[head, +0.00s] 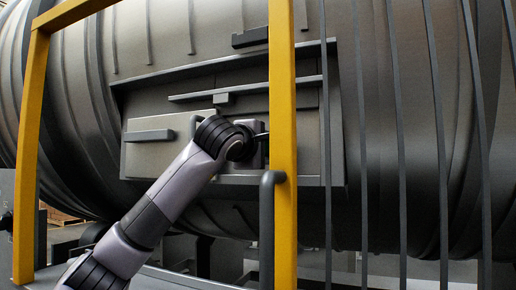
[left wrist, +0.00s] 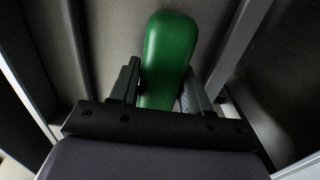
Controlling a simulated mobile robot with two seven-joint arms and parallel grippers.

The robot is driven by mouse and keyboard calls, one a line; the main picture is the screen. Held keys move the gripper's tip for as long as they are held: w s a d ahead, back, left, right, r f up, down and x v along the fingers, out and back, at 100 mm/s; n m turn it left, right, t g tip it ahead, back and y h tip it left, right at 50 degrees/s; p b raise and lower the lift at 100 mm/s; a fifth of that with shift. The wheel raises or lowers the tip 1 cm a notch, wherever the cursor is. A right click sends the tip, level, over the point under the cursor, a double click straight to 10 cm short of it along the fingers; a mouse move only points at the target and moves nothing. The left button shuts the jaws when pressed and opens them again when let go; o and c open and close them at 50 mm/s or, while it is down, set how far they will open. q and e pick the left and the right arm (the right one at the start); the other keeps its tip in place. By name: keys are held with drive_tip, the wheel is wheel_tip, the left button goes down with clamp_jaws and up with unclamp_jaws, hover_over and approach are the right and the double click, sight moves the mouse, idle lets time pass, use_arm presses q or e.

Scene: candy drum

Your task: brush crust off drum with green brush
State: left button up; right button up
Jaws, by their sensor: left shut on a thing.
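The drum (head: 420,150) is a huge dark grey ribbed cylinder filling the head view. A boxy hatch-like panel (head: 150,155) with ledges and a handle sits on its front. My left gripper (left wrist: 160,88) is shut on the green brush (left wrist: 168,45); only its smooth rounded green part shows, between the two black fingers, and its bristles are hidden. In the head view my left arm reaches up to the panel, and its end goes out of sight behind a yellow post. Crust cannot be clearly told from the drum's dull, brownish surface. My right gripper is not in view.
A yellow frame stands before the drum, with a left post (head: 28,150) and a middle post (head: 283,120) close to my left wrist. Several thin vertical grey bars (head: 398,150) cross the right side. A grey bent pipe (head: 267,230) stands low beside the middle post.

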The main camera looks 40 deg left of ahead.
use_arm(q)
drive_tip(key=shift+w+d+p, duration=0.15)
drive_tip(key=shift+w+d, duration=0.15)
drive_tip(key=shift+d, duration=0.55)
drive_tip(key=shift+w+d+p, duration=0.1)
drive_tip(key=shift+w+d, duration=0.15)
drive_tip(key=shift+d, duration=0.65)
drive_tip(key=shift+w+d+p, duration=0.15)
drive_tip(key=shift+w+d, duration=0.15)
drive_tip(key=shift+d, duration=0.55)
drive_tip(key=shift+s+a, duration=0.3)
drive_tip(key=shift+a, duration=0.5)
drive_tip(key=shift+s+a, duration=0.25)
drive_tip(key=shift+a, duration=0.5)
drive_tip(key=shift+s+a, duration=0.3)
drive_tip(key=shift+a, duration=0.7)
drive_tip(key=shift+s+a, duration=0.35)
drive_tip(key=shift+a, duration=0.7)
drive_tip(key=shift+s+a, duration=0.3)
drive_tip(key=shift+a, duration=0.7)
drive_tip(key=shift+s+d+b, duration=0.2)
drive_tip(key=shift+s+b, duration=0.15)
drive_tip(key=shift+s, duration=0.2)
drive_tip(key=shift+b+v, duration=0.6)
drive_tip(key=shift+v, duration=1.8)
drive_tip(key=shift+s, duration=0.1)
